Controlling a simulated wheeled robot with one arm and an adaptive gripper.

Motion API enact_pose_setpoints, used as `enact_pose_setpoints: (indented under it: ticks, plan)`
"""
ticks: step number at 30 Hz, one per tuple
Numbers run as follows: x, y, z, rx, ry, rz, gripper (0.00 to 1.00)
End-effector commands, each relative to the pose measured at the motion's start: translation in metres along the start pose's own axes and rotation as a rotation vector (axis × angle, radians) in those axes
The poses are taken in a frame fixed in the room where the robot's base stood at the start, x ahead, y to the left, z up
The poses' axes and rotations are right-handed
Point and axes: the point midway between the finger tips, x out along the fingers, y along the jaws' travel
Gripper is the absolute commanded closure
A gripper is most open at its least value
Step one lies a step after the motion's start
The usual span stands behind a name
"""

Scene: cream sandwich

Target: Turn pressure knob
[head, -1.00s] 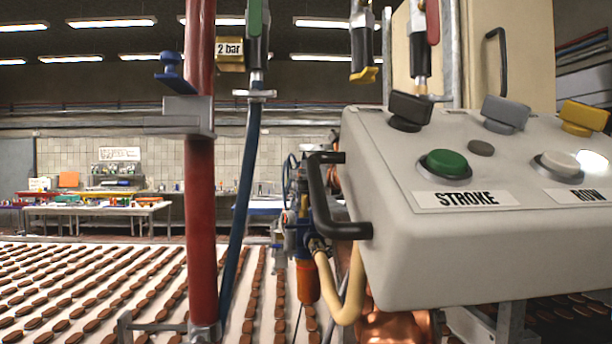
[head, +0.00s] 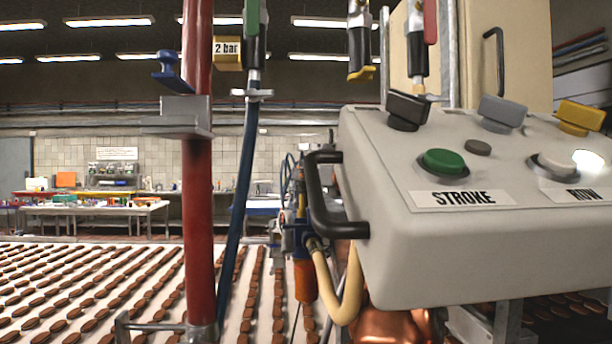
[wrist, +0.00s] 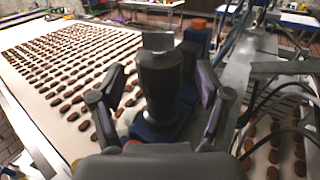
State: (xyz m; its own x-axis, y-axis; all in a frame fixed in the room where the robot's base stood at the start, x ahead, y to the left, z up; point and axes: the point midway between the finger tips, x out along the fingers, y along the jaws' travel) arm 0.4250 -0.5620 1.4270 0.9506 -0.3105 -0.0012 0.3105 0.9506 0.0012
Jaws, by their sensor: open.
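In the wrist view my gripper (wrist: 162,76) is open, with one dark finger on each side of a dark, upright, cylindrical knob-like part (wrist: 162,85). A small grey plate shows at its top and a blue part at its foot. Gaps show between the fingers and this part, so it does not look gripped. I cannot tell for sure that it is the pressure knob. In the head view, a blue regulator-like unit with an orange bowl (head: 305,281) hangs left of the control box, partly hidden. My gripper is not visible there.
The grey control box (head: 450,250), with a black handle (head: 318,200), green STROKE button (head: 443,161) and selector knobs, fills the right. A red pipe (head: 198,220) and blue hose (head: 240,190) stand left of it. Rows of brown biscuits cover the white belt (head: 140,255).

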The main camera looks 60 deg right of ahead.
Motion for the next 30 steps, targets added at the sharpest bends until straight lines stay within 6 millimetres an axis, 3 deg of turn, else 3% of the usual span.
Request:
enact_pose_setpoints:
  ticks: [13, 30]
  plan:
    - [-0.042, 0.000, 0.002, -0.001, -0.002, -0.001, 0.24]
    - [-0.049, 0.000, 0.001, -0.001, -0.001, 0.001, 0.24]
